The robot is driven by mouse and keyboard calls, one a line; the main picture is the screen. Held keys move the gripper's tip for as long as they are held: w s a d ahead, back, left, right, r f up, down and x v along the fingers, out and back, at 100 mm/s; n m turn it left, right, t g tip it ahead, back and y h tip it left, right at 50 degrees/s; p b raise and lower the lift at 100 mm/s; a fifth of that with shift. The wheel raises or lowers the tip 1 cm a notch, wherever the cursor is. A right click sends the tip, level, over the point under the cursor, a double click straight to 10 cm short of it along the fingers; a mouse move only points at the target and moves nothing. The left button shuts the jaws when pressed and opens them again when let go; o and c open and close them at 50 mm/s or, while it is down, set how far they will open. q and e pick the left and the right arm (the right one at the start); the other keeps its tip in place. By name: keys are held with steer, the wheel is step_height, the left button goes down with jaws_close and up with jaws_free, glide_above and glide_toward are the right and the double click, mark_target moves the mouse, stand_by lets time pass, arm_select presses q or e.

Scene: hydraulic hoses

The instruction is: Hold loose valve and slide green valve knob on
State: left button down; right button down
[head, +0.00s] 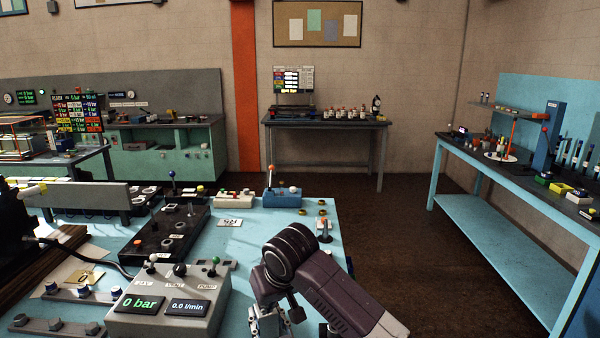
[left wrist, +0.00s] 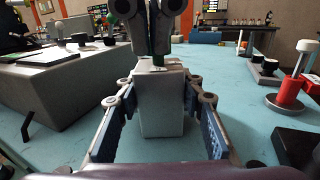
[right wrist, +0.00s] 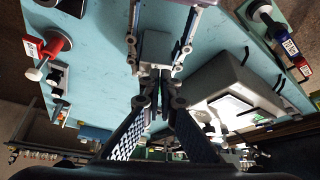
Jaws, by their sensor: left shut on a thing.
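The loose valve is a grey block (left wrist: 162,105) standing upright on the blue bench in the left wrist view. My left gripper (left wrist: 160,122) is shut on it, one finger on each side. A small patch of green, the valve knob (left wrist: 158,61), shows right above the block's top. My right gripper (left wrist: 155,52) comes down from above with its fingers close together around that green part. In the right wrist view its fingertips (right wrist: 159,80) meet at the grey block (right wrist: 156,46). The fingers hide most of the knob; I cannot tell how far it sits on the valve.
A grey control box with displays (head: 165,302) stands left of the grippers. A red fitting with a white top (left wrist: 293,95) stands to the right in the left wrist view. A blue box with a lever (head: 283,198) is farther back. Some bare blue bench (head: 245,255) lies between.

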steer(key=shift+s+r, duration=0.1)
steer(key=shift+s, duration=0.05)
steer(key=r, duration=0.6)
steer(key=shift+s+d, duration=0.1)
steer(key=shift+s, duration=0.1)
stand_by(0.3)
step_height(320, 180, down, 6)
steer(key=w+d, duration=0.1)
steer(key=d, duration=0.1)
steer(key=shift+w, duration=0.25)
stand_by(0.5)
